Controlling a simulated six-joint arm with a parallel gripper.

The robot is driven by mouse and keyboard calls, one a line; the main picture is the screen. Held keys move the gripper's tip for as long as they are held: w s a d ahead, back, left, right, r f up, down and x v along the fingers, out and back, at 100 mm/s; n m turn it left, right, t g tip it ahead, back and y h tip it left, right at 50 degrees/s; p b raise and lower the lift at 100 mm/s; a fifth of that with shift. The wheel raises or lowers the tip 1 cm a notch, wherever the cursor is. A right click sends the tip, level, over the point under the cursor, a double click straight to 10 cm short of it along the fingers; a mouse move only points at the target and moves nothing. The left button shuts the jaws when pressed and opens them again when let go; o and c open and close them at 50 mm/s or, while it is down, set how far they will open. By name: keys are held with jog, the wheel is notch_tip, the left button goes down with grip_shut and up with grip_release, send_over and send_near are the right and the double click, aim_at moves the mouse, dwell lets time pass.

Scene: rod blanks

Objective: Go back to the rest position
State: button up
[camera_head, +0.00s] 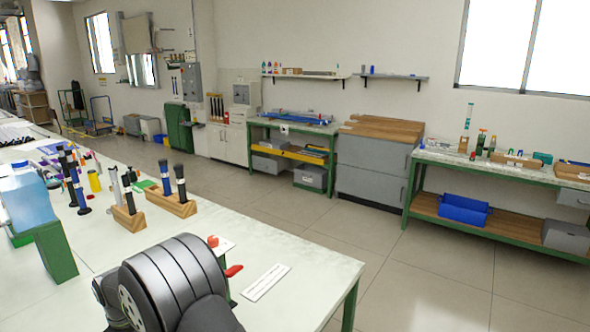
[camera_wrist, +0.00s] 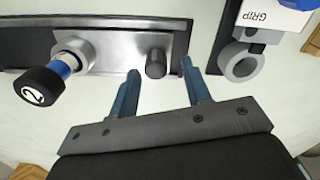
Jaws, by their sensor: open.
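In the wrist view my gripper (camera_wrist: 160,67) shows two blue fingers spread apart with nothing clamped between them. A short dark peg (camera_wrist: 156,64) on a metal plate (camera_wrist: 118,48) lies just beyond the gap between the fingertips. A rod with a black cap marked 2 (camera_wrist: 38,88) and a blue band stands at the left of that plate. In the head view my dark arm fills the lower middle, and my fingers cannot be made out there. Dark-topped rods (camera_head: 180,184) stand in a wooden block (camera_head: 170,202) on the white table.
A grey ring fitting (camera_wrist: 240,62) with a GRIP label lies right of my fingers. On the table (camera_head: 318,262), a second wooden block (camera_head: 130,219), a yellow cylinder (camera_head: 94,181) and a blue panel (camera_head: 27,204) stand left of my arm. A white strip (camera_head: 266,283) lies at right.

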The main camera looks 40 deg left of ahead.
jog(key=shift+f, duration=1)
jog(key=shift+w, duration=0.1)
dwell(0.8)
notch_tip(320, 180, up, 18)
jog(key=shift+f, duration=0.25)
dwell(0.3)
jog(key=shift+f, duration=0.1)
jog(key=shift+f, duration=8.75)
jog(key=shift+w+r, duration=0.1)
jog(key=shift+w, duration=0.2)
